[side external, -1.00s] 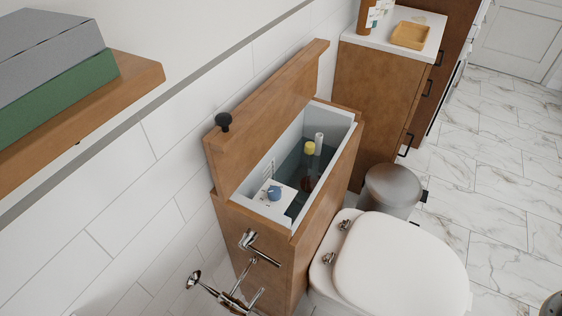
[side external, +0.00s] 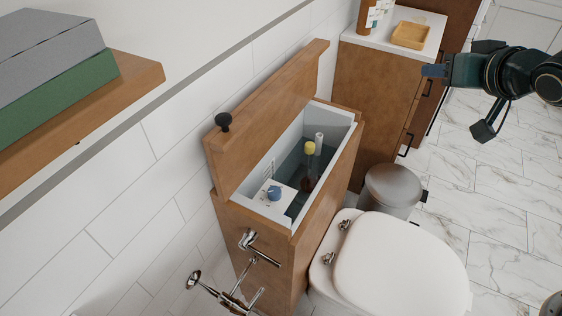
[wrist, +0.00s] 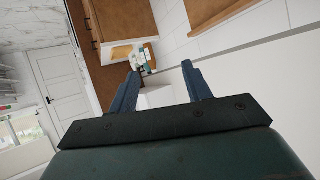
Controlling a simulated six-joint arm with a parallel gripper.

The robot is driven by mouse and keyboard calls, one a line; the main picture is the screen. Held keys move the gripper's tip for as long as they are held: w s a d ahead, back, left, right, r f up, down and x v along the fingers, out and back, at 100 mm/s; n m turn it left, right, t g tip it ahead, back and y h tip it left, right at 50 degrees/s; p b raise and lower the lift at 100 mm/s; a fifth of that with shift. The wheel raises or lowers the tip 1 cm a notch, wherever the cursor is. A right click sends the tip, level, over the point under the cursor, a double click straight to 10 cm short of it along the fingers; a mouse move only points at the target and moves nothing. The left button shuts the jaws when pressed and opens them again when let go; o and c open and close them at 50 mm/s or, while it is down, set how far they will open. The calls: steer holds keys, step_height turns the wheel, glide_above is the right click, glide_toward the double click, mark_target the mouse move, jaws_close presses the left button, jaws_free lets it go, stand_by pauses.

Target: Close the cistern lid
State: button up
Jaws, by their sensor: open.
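The wooden cistern lid (side external: 270,120) stands raised along the wall at the back edge of the cistern, with a black knob (side external: 223,122) near its left end. The cistern (side external: 318,215) is an open wooden box with a pale liner. Inside it are water, a yellow-capped part (side external: 309,148) and a blue knob (side external: 273,193) on a white plate. My gripper (side external: 432,70) is at the upper right in the side view, well apart from the lid. In the wrist view my gripper (wrist: 160,80) has its two blue fingers spread with nothing between them.
The toilet with its white seat (side external: 400,265) stands in front of the cistern. A metal bin (side external: 392,188) is beside it. A wooden cabinet (side external: 375,95) holds a tray (side external: 410,35) and bottles. A shelf with boxes (side external: 50,65) juts out at the left. A chrome holder (side external: 235,298) projects below the cistern.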

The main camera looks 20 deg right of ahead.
steer(key=w+a+f+n+t+y, duration=0.1)
steer(key=w+a+f+t, duration=0.15)
steer(key=a, duration=0.45)
steer(key=n+y, duration=0.8)
steer(key=y, duration=0.3)
glide_toward(229, 120)
steer(key=shift+t+v, duration=0.25)
steer(key=shift+v, duration=0.8)
steer(key=shift+a+f, duration=0.15)
steer(key=shift+a, duration=0.1)
steer(key=shift+x, duration=6.75)
steer(key=shift+d+f, duration=0.1)
steer(key=shift+f, duration=0.05)
